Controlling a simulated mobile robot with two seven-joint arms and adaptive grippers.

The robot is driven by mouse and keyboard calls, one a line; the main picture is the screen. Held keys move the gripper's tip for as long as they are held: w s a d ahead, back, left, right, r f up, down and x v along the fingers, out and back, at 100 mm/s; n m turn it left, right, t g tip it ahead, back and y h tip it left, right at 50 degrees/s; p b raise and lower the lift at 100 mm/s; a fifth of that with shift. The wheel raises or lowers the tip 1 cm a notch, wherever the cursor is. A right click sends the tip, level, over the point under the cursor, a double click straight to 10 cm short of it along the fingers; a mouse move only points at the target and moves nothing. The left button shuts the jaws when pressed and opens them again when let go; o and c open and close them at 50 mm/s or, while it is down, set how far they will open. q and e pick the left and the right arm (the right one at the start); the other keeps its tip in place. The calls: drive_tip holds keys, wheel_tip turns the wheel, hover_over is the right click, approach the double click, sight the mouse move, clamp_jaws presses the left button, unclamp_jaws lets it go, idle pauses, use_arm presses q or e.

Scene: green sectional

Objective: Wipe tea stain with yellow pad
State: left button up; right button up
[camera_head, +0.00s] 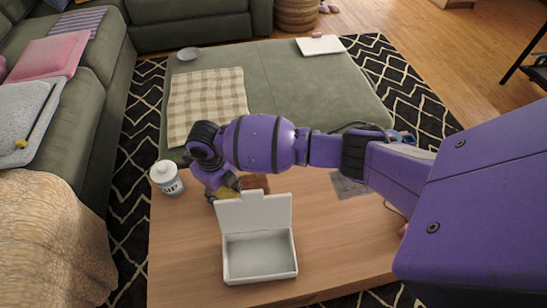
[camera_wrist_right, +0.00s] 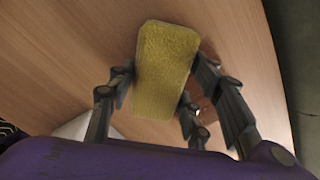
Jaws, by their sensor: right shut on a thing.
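The yellow pad (camera_wrist_right: 165,65) is between the fingers of my right gripper (camera_wrist_right: 163,80) in the right wrist view, which is shut on it. The pad is over the wooden table; I cannot tell whether it touches the top. In the head view the pad (camera_head: 227,193) shows only in part under my right gripper (camera_head: 222,194), behind the white box. A reddish-brown patch (camera_head: 256,183), which looks like the tea stain, lies just right of the gripper, partly hidden by the box lid. My left gripper is not in view.
The open white box (camera_head: 259,272) stands on the wooden table (camera_head: 185,245) in front of the gripper. A white-lidded jar (camera_head: 170,184) stands at the table's left edge. A grey cloth (camera_head: 348,184) lies to the right. A green ottoman (camera_head: 300,85) is behind.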

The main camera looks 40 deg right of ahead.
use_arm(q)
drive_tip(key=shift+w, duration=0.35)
use_arm(e)
drive_tip(key=shift+w+f, duration=0.15)
drive_tip(key=shift+f, duration=0.1)
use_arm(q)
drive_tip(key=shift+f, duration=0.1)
use_arm(e)
drive_tip(key=shift+f, duration=0.25)
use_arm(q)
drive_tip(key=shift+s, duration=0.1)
